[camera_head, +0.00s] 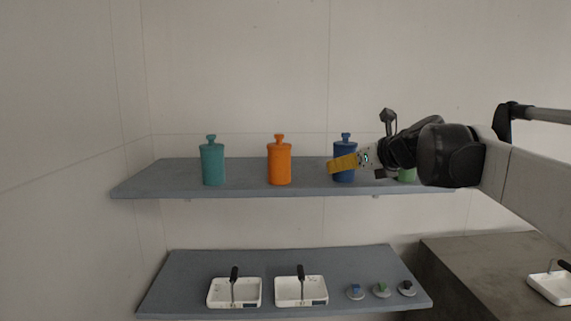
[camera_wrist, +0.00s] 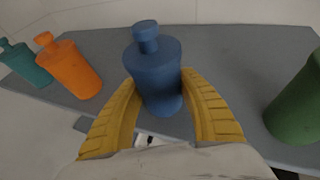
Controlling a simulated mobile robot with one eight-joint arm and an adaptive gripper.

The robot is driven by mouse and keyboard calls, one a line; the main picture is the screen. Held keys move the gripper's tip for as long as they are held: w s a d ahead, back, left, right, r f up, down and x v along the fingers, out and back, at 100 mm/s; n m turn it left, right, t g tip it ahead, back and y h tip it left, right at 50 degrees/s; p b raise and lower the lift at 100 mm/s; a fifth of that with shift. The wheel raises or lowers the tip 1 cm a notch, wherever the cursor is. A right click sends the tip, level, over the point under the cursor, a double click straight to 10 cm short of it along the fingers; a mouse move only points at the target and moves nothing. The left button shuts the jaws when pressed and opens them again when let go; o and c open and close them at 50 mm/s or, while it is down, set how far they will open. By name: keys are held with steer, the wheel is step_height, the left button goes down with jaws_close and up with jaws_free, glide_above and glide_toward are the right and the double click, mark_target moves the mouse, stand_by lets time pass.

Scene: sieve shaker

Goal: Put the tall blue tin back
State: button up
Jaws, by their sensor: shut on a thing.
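The tall blue tin (camera_head: 345,148) stands upright at the upper shelf, between an orange tin (camera_head: 280,163) and a green tin (camera_head: 407,175). My gripper (camera_head: 342,164) reaches it from the right, and its yellow fingers are around the tin's body. In the wrist view the blue tin (camera_wrist: 154,75) sits between the two yellow fingers of my gripper (camera_wrist: 159,100), which are shut on it. Its knobbed lid shows above the fingers. Whether its base touches the shelf is hard to tell.
The upper grey shelf (camera_head: 240,180) also bears a teal tin (camera_head: 212,163) at left. The green tin is mostly hidden behind my arm in the head view. A lower shelf (camera_head: 190,265) holds two white trays (camera_head: 234,304) (camera_head: 301,303) and several small lidded items.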

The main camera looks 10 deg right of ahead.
steer(key=shift+f, duration=0.2)
steer(key=o, duration=1.2)
steer(key=shift+c, duration=0.2)
